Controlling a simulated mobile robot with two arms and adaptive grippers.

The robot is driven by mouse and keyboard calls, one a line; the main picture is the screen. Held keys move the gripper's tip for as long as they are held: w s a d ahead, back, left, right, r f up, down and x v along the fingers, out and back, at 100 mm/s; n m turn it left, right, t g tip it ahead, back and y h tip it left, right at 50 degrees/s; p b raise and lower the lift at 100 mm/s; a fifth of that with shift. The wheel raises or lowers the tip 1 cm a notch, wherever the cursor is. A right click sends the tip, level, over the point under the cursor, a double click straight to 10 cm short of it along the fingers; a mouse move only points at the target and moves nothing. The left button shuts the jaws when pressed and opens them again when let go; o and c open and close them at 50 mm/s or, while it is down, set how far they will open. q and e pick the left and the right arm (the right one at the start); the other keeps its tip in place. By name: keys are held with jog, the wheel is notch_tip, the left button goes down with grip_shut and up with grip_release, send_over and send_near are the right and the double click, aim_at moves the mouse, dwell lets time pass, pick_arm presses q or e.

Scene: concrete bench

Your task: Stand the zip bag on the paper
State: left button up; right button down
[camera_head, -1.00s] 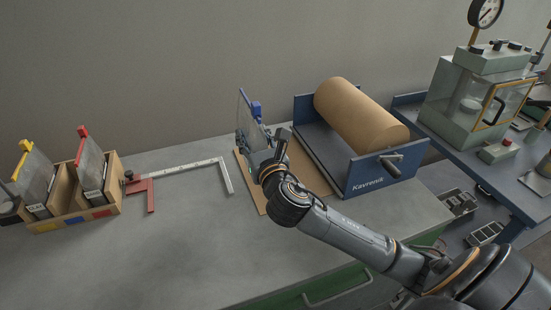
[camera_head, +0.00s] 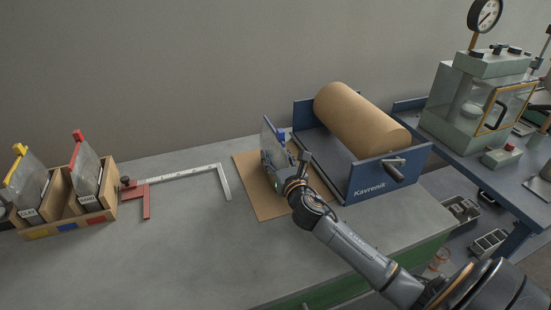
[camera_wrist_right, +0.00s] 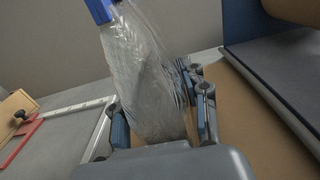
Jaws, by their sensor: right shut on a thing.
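The clear zip bag (camera_head: 273,146) with a blue zip slider is upright over the sheet of brown paper (camera_head: 258,199) on the bench. My right gripper (camera_head: 283,178) is shut on it from the near side. In the right wrist view the grey-filled bag (camera_wrist_right: 140,80) stands between the two fingers (camera_wrist_right: 162,128), with its blue top at the upper left. Whether the bag's base touches the paper is hidden by the gripper. My left gripper is not in view.
A blue roll holder (camera_head: 370,180) with a brown paper roll (camera_head: 358,118) stands right of the bag. A metal square with a red clamp (camera_head: 146,190) lies left of the paper. A wooden rack (camera_head: 70,222) holds two more bags at far left. The front bench is clear.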

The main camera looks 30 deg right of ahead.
jog(key=shift+r, duration=0.15)
jog(key=c, duration=0.7)
grip_release()
jog(key=shift+f, duration=0.2)
jog(key=shift+r, duration=0.2)
jog(key=shift+s+a+f, duration=0.1)
jog(key=shift+s+f, duration=0.05)
jog(key=shift+s, duration=0.2)
jog(key=v, duration=1.1)
jog(key=shift+s+a+b, duration=0.1)
jog(key=shift+s+b, duration=0.1)
jog(key=shift+b, duration=0.1)
